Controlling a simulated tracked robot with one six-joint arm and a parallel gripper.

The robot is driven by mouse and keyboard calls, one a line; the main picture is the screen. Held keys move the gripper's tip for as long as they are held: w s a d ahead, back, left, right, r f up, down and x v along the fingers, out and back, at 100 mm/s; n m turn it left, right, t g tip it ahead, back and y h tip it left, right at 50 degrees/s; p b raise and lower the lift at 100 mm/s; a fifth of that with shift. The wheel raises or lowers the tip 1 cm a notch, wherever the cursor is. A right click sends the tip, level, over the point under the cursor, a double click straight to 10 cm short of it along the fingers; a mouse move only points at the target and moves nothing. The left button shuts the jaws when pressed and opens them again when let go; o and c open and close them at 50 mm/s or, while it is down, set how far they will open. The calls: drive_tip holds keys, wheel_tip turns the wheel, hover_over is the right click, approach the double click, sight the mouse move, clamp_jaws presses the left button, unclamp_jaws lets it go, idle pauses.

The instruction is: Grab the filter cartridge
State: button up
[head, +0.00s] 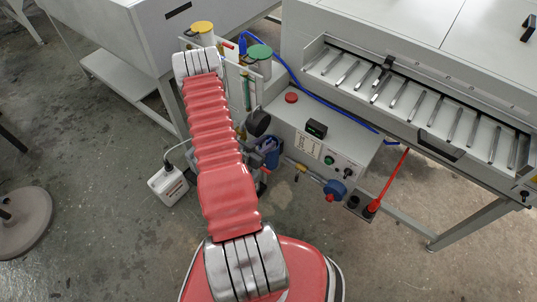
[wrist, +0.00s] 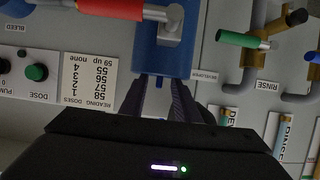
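A blue cylindrical body (wrist: 163,45), which looks like the filter cartridge or its housing, fills the top middle of the wrist view. It carries a metal and red fitting across its upper part. In the head view a blue body (head: 268,150) shows beside my arm, partly hidden. My gripper (wrist: 158,82) points at the blue body's near end. My gripper is mostly hidden behind my arm in the head view.
A panel with a green button (wrist: 37,72) and a reading-doses label (wrist: 88,78) lies left in the wrist view. Pipes and a green-handled valve (wrist: 240,39) crowd the right.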

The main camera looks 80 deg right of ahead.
clamp_jaws()
idle(1.4)
